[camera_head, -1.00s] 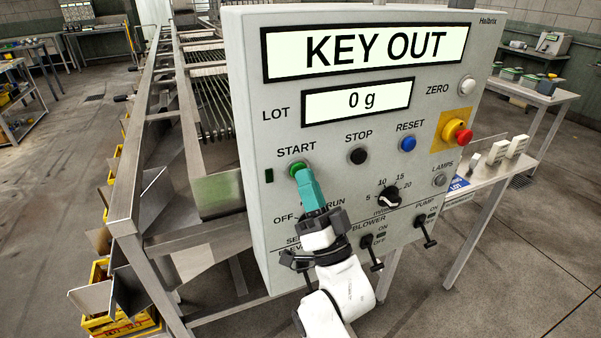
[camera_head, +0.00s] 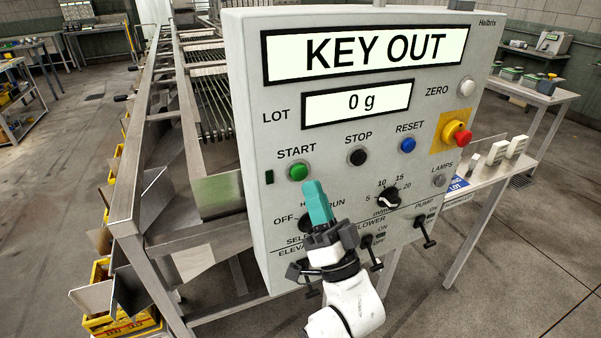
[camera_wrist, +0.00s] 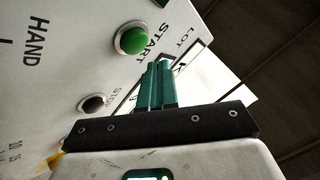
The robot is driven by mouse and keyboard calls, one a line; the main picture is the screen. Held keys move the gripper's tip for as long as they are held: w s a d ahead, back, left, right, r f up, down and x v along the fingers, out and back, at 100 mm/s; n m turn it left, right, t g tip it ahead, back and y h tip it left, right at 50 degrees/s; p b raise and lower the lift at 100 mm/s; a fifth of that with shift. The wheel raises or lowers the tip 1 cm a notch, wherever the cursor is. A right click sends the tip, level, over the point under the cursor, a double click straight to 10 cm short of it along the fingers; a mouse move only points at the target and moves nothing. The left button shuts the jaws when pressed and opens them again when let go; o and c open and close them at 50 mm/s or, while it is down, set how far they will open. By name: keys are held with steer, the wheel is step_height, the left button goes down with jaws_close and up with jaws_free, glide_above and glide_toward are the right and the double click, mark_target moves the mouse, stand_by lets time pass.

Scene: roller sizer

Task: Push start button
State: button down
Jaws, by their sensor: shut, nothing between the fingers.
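The green START button (camera_head: 298,172) sits at the left of the grey control panel (camera_head: 255,60), below its label. It also shows in the wrist view (camera_wrist: 131,39), fully uncovered. My gripper (camera_head: 314,184) has teal fingers closed together with nothing between them. In the head view its tips are just below and right of the button, apart from it. My fingers hide part of the HAND/RUN selector. The large display (camera_head: 365,50) reads KEY OUT and the lot display (camera_head: 357,102) reads 0 g.
Right of START are the black STOP button (camera_head: 358,157), the blue RESET button (camera_head: 408,145) and a red emergency stop (camera_head: 457,133) on a yellow plate. A speed knob (camera_head: 388,196) and switches for the blower (camera_head: 371,253) and pump (camera_head: 425,231) lie lower right.

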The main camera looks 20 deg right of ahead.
steer(key=shift+s+p, duration=0.3)
steer(key=shift+s, duration=1.65)
steer(key=s+d+f+n+g+h, duration=0.1)
steer(key=s+d+f+n+g, duration=0.1)
steer(key=f+g, duration=0.7)
steer(key=s+d+f+n+g+h, duration=0.1)
steer(key=s+d+f+n+g, duration=0.3)
steer(key=f, duration=1)
steer(key=s+f+g, duration=0.2)
steer(key=s+g, duration=0.2)
steer(key=s, duration=0.3)
steer(key=s+d+f+g, duration=0.1)
steer(key=s+f+g, duration=0.2)
steer(key=s, duration=0.4)
steer(key=s+f+g+h, duration=0.1)
steer(key=s+f+g, duration=0.2)
steer(key=s+g, duration=0.2)
steer(key=shift+s+d+f+g, duration=0.25)
steer(key=shift+s+g, duration=0.15)
steer(key=shift+s, duration=0.85)
steer(key=c, duration=1.8)
jaws_free()
